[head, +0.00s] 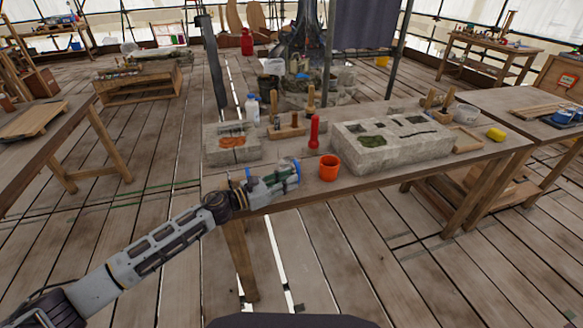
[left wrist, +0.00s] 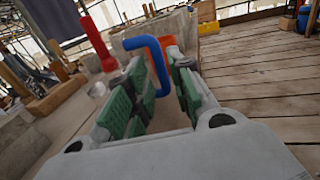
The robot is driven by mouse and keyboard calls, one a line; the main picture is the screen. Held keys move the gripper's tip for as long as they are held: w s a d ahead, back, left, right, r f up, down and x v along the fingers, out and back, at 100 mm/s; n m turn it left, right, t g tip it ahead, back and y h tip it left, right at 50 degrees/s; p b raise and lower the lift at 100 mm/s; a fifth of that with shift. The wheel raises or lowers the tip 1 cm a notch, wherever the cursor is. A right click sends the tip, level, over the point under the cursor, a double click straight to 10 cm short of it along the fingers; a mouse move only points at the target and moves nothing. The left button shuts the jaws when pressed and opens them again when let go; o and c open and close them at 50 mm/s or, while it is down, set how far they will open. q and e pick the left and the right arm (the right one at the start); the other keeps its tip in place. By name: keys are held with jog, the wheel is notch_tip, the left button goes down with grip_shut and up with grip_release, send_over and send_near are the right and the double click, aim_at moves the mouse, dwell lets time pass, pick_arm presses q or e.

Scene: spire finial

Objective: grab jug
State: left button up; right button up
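A bent blue handle (left wrist: 147,43), which seems to belong to the jug, stands between the fingers of my left gripper (left wrist: 160,98) in the left wrist view. The jug's body cannot be made out clearly. In the head view a bit of blue (head: 297,166) shows at the tip of my left gripper (head: 284,178), at the front edge of the workbench (head: 385,181). The green-padded fingers are apart, with a gap around the handle. I cannot tell whether either pad touches it. My right gripper is not in view.
An orange cup (head: 330,168) and a red tool (head: 314,131) stand right of my left gripper. Carved stone blocks (head: 232,143) (head: 390,140) lie on the bench, with a wooden tool rack (head: 287,131) between them. A white bottle (head: 253,110) stands farther back. Floor in front is clear.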

pick_arm(q)
jog(key=x, duration=0.2)
jog(key=shift+w+d, duration=0.15)
jog(key=shift+d, duration=0.25)
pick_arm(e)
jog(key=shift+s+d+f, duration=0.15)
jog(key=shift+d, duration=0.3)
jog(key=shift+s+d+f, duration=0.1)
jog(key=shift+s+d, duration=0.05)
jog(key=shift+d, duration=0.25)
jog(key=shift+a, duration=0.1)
pick_arm(q)
jog(key=c, duration=0.5)
grip_shut()
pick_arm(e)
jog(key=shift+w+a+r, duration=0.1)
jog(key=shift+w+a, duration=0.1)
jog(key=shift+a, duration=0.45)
pick_arm(q)
jog(key=shift+w+r, duration=0.1)
